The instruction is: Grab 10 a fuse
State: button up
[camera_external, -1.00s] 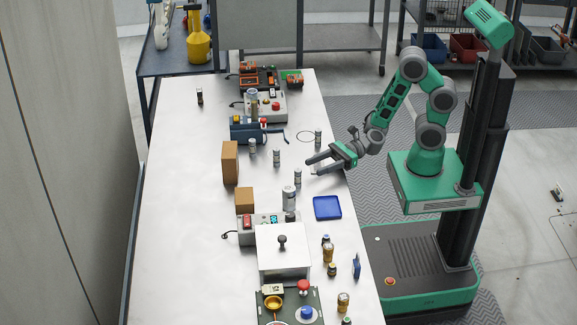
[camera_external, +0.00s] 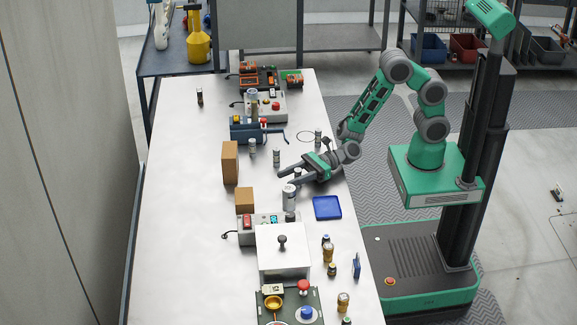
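Several small grey cylinders that look like fuses stand upright on the table. One fuse (camera_external: 276,157) is left of my gripper, one fuse (camera_external: 252,147) is farther left, and one fuse (camera_external: 318,135) is behind my gripper. Another small fuse (camera_external: 298,172) shows partly between my gripper's fingers, the rest hidden. A larger grey cylinder (camera_external: 289,198) stands just in front of the near finger. Ratings are too small to read. My gripper (camera_external: 286,176) is open, low over the table, fingers pointing left. I cannot tell whether they touch anything.
A blue tray (camera_external: 327,208) lies at the right edge of the table (camera_external: 185,210). Brown boxes (camera_external: 230,163) stand to the left. A lidded metal box (camera_external: 282,255) is nearer, and a blue cranked device (camera_external: 246,131) is behind. The table's left side is mostly clear.

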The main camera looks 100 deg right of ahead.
grip_shut()
dwell(0.5)
